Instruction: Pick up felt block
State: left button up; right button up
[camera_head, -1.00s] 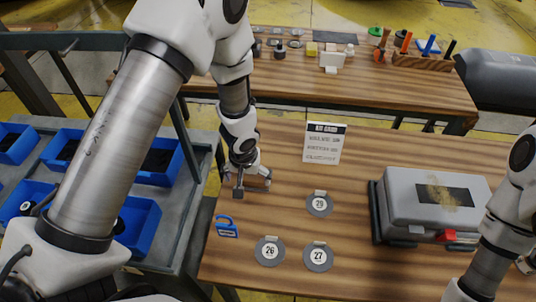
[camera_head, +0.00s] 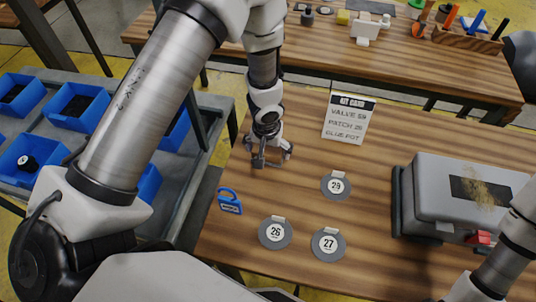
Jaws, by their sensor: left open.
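I cannot clearly make out a felt block. A small yellow block (camera_head: 343,17) stands on the back table, but its material is too small to tell. My left gripper (camera_head: 272,158) is open and empty over the left part of the near wooden table, left of the printed kit card. It is well apart from the yellow block. My right arm comes in at the lower right, and its gripper is out of view.
Patch discs 29 (camera_head: 336,186), 26 (camera_head: 275,233) and 27 (camera_head: 328,244) lie on the near table. A blue padlock-like tag (camera_head: 230,203) is at its left edge. A grey case (camera_head: 440,190) stands right. The kit card (camera_head: 348,120) stands behind the discs. Blue bins (camera_head: 75,106) are left.

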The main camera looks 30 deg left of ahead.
aim_at(268, 148)
pick_arm(q)
jog(key=shift+s, duration=0.1)
jog(key=c, duration=0.9)
jog(key=shift+c, duration=0.2)
notch_tip(268, 148, up, 10)
jog(key=p, duration=1)
jog(key=shift+r, duration=0.15)
